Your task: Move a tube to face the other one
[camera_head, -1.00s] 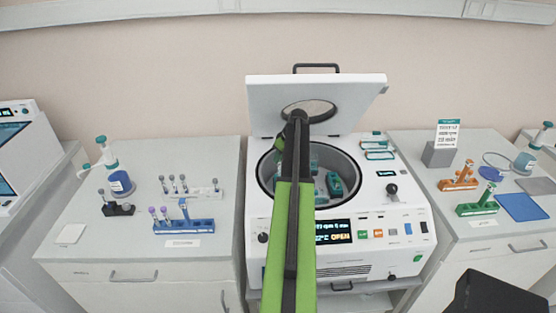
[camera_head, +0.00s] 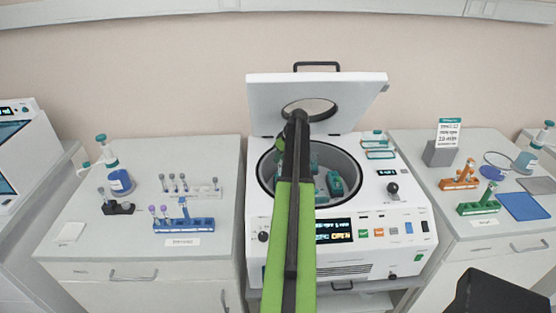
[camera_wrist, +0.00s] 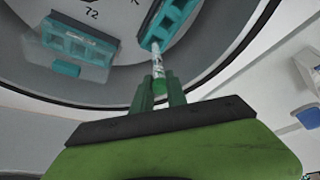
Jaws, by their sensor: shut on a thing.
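The centrifuge (camera_head: 258,215) stands open in the middle, its lid (camera_head: 350,95) raised. Teal tube buckets sit in its bowl; one bucket (camera_head: 335,183) shows right of my arm. In the wrist view, my gripper (camera_wrist: 158,88) is shut on a tube (camera_wrist: 157,62) with a whitish body and a green end between the fingers. The tube's far end meets the edge of a teal bucket (camera_wrist: 172,22); I cannot tell how deep it sits. Another teal bucket (camera_wrist: 75,45) lies to the left in the bowl. In the head view my arm hides the gripper and the tube.
On the left counter are a blue rack (camera_head: 184,225) with purple-capped tubes, a white rack (camera_head: 205,193) and a dark rack (camera_head: 118,208). On the right counter are an orange rack (camera_head: 459,184) and a green rack (camera_head: 478,208). The raised lid stands behind my arm.

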